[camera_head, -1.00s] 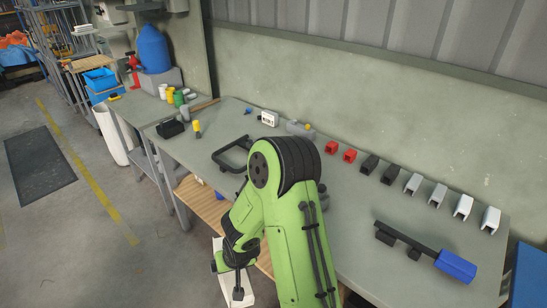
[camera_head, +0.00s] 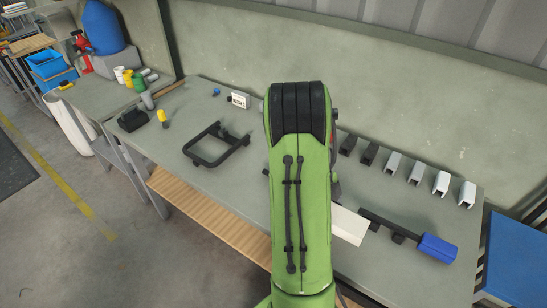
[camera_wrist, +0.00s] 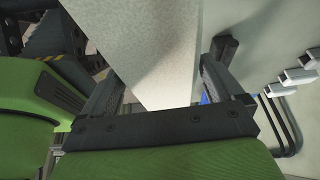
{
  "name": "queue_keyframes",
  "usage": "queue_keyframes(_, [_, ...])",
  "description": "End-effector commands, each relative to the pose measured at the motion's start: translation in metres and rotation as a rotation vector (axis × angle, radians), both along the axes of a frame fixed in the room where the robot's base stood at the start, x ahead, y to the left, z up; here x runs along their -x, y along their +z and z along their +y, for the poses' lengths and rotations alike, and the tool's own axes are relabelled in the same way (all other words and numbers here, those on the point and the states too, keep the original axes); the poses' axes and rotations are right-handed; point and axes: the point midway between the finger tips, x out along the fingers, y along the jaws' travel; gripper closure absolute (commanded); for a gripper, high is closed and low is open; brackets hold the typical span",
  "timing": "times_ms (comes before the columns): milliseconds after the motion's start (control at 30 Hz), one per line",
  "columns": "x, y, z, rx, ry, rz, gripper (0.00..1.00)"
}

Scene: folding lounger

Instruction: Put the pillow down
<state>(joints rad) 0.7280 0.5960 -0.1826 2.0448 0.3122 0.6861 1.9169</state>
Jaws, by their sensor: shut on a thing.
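My gripper (camera_wrist: 165,75) is shut on the white pillow (camera_wrist: 145,40), which fills the space between the two fingers in the wrist view. In the head view the pillow (camera_head: 349,225) shows as a pale corner sticking out to the right of my green arm, over or on the grey workbench (camera_head: 235,190). The arm hides my gripper and the rest of the pillow there. I cannot tell whether the pillow touches the bench top.
A black bar with a blue end (camera_head: 437,248) lies beside the pillow's visible corner. Several grey and white brackets (camera_head: 415,172) line the back edge. A black frame (camera_head: 205,160) lies left of my arm. The bench's front left is clear.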

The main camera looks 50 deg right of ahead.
Motion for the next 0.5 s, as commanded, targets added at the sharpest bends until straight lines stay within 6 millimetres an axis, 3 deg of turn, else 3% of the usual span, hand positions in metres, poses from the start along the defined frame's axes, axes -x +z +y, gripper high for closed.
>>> queue_keyframes(133, [0.001,-0.006,0.000,-0.003,-0.008,0.002,0.39])
queue_keyframes(300, [0.002,-0.047,0.001,-0.007,-0.004,0.005,0.39])
queue_keyframes(500, [0.001,-0.082,0.001,-0.006,-0.003,0.004,0.39])
